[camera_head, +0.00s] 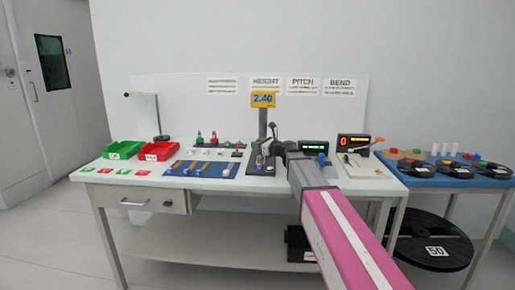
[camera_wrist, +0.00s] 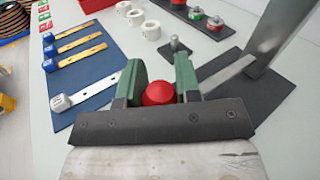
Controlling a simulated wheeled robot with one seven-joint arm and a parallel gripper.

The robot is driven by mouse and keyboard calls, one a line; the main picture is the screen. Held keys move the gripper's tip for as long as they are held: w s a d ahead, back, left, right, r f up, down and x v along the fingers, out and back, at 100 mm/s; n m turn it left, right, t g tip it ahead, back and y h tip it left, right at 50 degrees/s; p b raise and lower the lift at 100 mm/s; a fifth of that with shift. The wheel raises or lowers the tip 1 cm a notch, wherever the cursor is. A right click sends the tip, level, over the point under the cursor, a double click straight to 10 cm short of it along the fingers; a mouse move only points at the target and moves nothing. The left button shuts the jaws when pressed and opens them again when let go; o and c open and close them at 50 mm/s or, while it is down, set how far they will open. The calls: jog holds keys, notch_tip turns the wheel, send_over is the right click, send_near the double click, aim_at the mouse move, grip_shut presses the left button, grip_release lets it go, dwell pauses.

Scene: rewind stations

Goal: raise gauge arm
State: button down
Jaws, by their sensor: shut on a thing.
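The height gauge has a grey post (camera_head: 263,124) with a yellow display (camera_head: 263,99) that reads 2.40. In the wrist view its post (camera_wrist: 275,38) stands on a dark base plate at the right. A flat metal gauge arm (camera_wrist: 230,75) runs from near the post toward my right finger. My gripper (camera_wrist: 158,75) has green fingers closed on a red round knob (camera_wrist: 159,93) between them. The join between the knob and the gauge arm is hidden behind the right finger. In the head view my gripper (camera_head: 268,147) is at the gauge, mostly hidden by my arm.
A blue mat (camera_wrist: 75,60) with several coloured-handled strips lies left of my gripper. White rings (camera_wrist: 140,22) and a small metal peg (camera_wrist: 175,48) are beyond it. Green (camera_head: 121,149) and red (camera_head: 159,151) trays stand at the table's left. A red-digit display (camera_head: 353,142) stands at the right.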

jog(key=w+r+m+g+h, duration=0.2)
jog(key=w+r+m+g, duration=0.1)
jog(key=w+r, duration=0.6)
jog(key=shift+d+r+m, duration=0.15)
jog(key=shift+r+m, duration=0.3)
jog(key=shift+m, duration=0.45)
jog(key=shift+w+g, duration=0.1)
jog(key=shift+g, duration=0.2)
jog(key=c, duration=0.8)
grip_release()
jog(key=v, duration=1.1)
jog(key=shift+f, duration=0.15)
